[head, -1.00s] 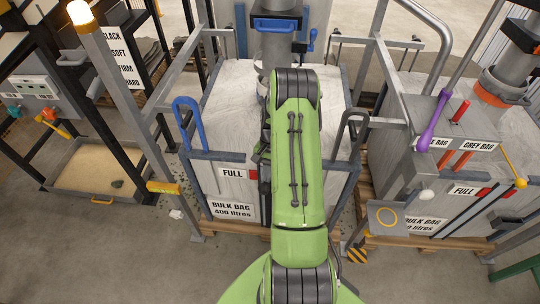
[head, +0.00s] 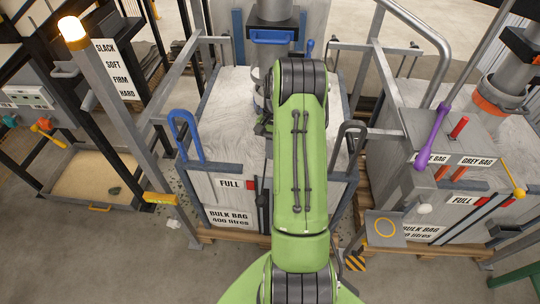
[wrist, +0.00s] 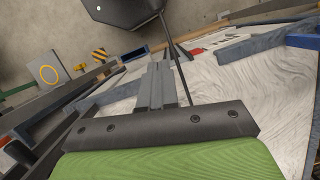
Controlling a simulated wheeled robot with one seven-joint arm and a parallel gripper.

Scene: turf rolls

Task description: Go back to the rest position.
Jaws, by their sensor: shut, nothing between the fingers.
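My gripper (wrist: 156,86) shows in the wrist view as two grey fingers side by side, closed together with nothing between them. They reach out over the pale top of the middle bulk bag. In the head view my green arm covers most of the gripper. The middle bulk bag (head: 226,105) stands in a grey frame, with a FULL sign (head: 232,184) and a BULK BAG 400 litres label (head: 232,218) on its front. A blue looped handle (head: 185,137) stands at its left corner. A dark looped handle (head: 347,140) stands to the right of my arm.
A second full bag stand (head: 444,185) is on the right, with a purple lever (head: 432,138) and a yellow-ringed plate (head: 385,229). On the left are a sand tray (head: 97,176) and a post with a lit beacon (head: 73,31). The floor (head: 100,260) at the front left is clear.

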